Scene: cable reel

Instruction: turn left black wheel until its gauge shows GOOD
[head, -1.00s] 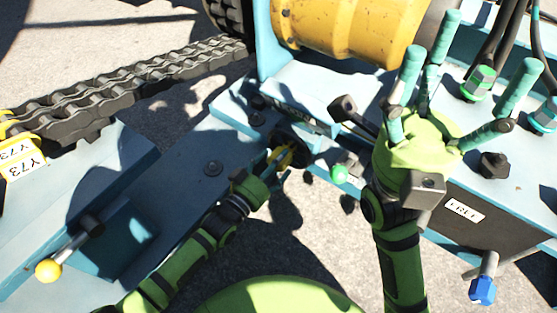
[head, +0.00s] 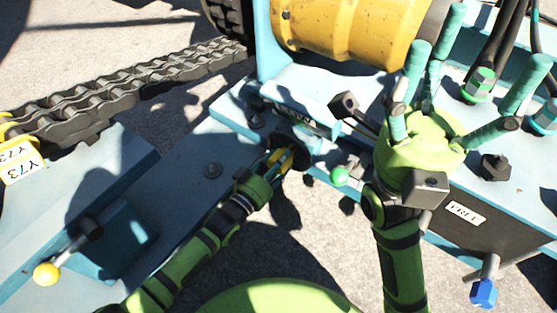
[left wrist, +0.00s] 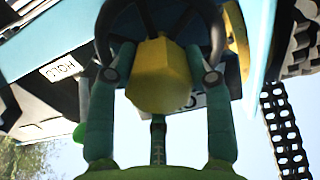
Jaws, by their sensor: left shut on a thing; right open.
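The left black wheel (head: 291,150) sits on the front of the blue housing, below the yellow drum. My left gripper (head: 287,156) is shut on this wheel. In the left wrist view its two fingers (left wrist: 160,72) reach the black wheel rim (left wrist: 213,30) on both sides of a yellow six-sided hub (left wrist: 159,78). A pale label (left wrist: 190,100) behind the hub is mostly covered and I cannot read it. The gauge's reading cannot be told. My right gripper (head: 463,72) is open and empty, its fingers pointing up above the right part of the housing.
A green knob (head: 340,176) and a black lever (head: 345,105) are close to the wheel. A FREE label (head: 466,213) and a blue knob (head: 483,293) are at right. A heavy chain (head: 130,85) runs at left. A yellow-ended lever (head: 47,273) stands at lower left.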

